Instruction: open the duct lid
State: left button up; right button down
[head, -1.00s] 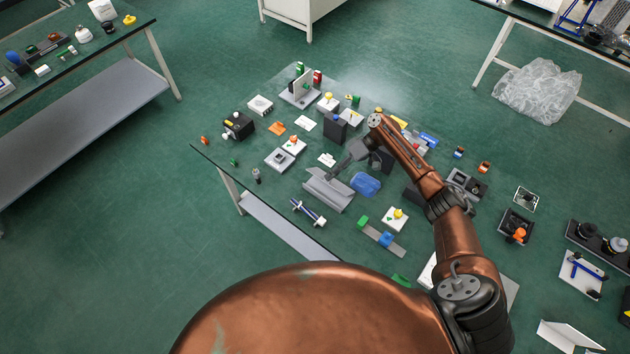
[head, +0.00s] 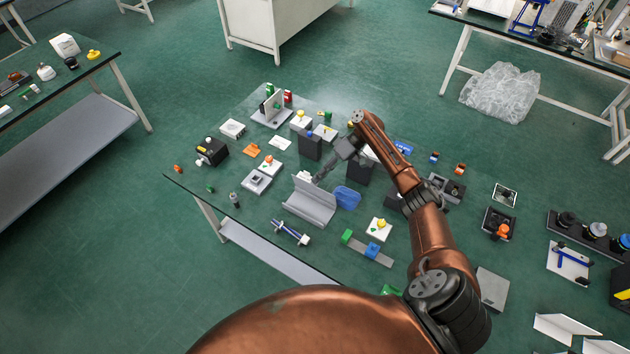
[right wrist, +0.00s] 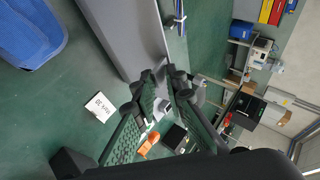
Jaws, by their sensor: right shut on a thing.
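The grey duct (head: 308,208) lies near the front edge of the table, left of the blue tray. Its long lid (head: 318,193) stands raised along the far side, at an angle to the lower part. My right gripper (head: 319,180) reaches over from behind and is shut on the lid's upper edge. In the right wrist view the fingers (right wrist: 165,88) pinch the edge of the grey lid panel (right wrist: 128,38). The fingers hide a small part of that edge. My left gripper is not in view.
A blue tray (head: 347,197) is close on the right of the duct. A dark block (head: 361,170) stands behind it. A blue-and-white part (head: 291,232) lies in front, and a white block with a grey top (head: 257,182) is to the left. Many small items crowd the table.

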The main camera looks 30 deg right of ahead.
jog(key=shift+s+d+f, duration=0.1)
jog(key=shift+s+f, duration=0.05)
jog(key=shift+f, duration=0.3)
jog(key=shift+s+d+f, duration=0.1)
jog(key=shift+f, duration=0.35)
jog(key=c, duration=2.3)
grip_release()
jog(key=shift+o, duration=0.7)
jog(key=shift+w+f, duration=0.15)
jog(key=shift+w, duration=0.05)
jog(key=shift+d, duration=0.1)
jog(key=shift+d+r, duration=0.2)
jog(key=shift+r, duration=0.1)
jog(key=v, duration=1.1)
jog(key=shift+w+r, duration=0.15)
jog(key=shift+r, duration=0.4)
